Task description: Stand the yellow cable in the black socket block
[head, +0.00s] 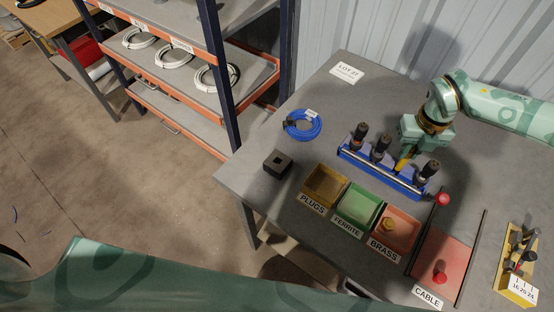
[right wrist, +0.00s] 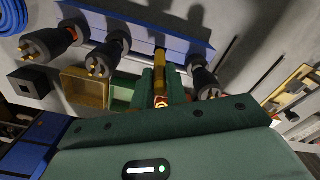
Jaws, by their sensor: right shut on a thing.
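The yellow cable (head: 404,163) is a short yellow piece at the blue rack, between the middle and right black plugs. My right gripper (head: 408,150) is shut on it from above; the right wrist view shows the yellow cable (right wrist: 160,62) between the two green fingers (right wrist: 160,88). I cannot tell whether its lower end is clear of the rack. The black socket block (head: 277,163) stands on the table to the left of the bins, with a square opening on top, apart from the gripper. It also shows in the right wrist view (right wrist: 28,84). My left gripper is not in view.
The blue rack (head: 362,168) holds black plugs (head: 380,147). In front are bins for plugs (head: 308,198), ferrite (head: 340,216) and brass (head: 380,243), and a red cable area (head: 452,252). A blue cable coil (head: 303,126) lies behind the block. A yellow stand (head: 508,270) is at right.

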